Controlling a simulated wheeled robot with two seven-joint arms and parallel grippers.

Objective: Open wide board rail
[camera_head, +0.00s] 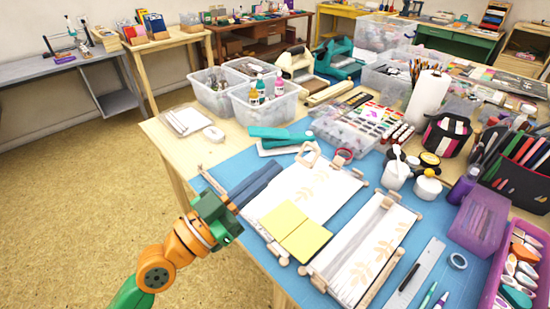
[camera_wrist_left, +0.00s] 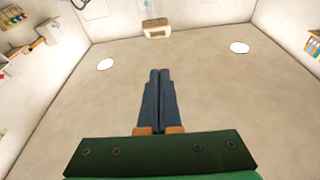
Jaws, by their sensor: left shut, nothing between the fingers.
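The wide board (camera_head: 328,188) lies on the blue mat (camera_head: 232,167) in the head view, with a white leaf-printed sheet on it. Pale wooden rail ends show at its corners, with a small wooden handle (camera_head: 309,154) at its far edge. Two yellow sheets (camera_head: 295,231) lie over its near part. A narrower board (camera_head: 362,252) with wooden rails lies to its right. My left gripper (camera_head: 271,174) is shut and empty, its dark blue fingers over the wide board's left side, hiding part of it. In the wrist view its fingers (camera_wrist_left: 159,72) are together. I cannot tell whether they touch the board.
A teal stapler-like tool (camera_head: 280,137) and clear bins (camera_head: 265,103) stand behind the board. White pots (camera_head: 396,174), a purple box (camera_head: 480,220) and a steel ruler (camera_head: 415,272) are to the right. The wrist camera faces the ceiling and walls.

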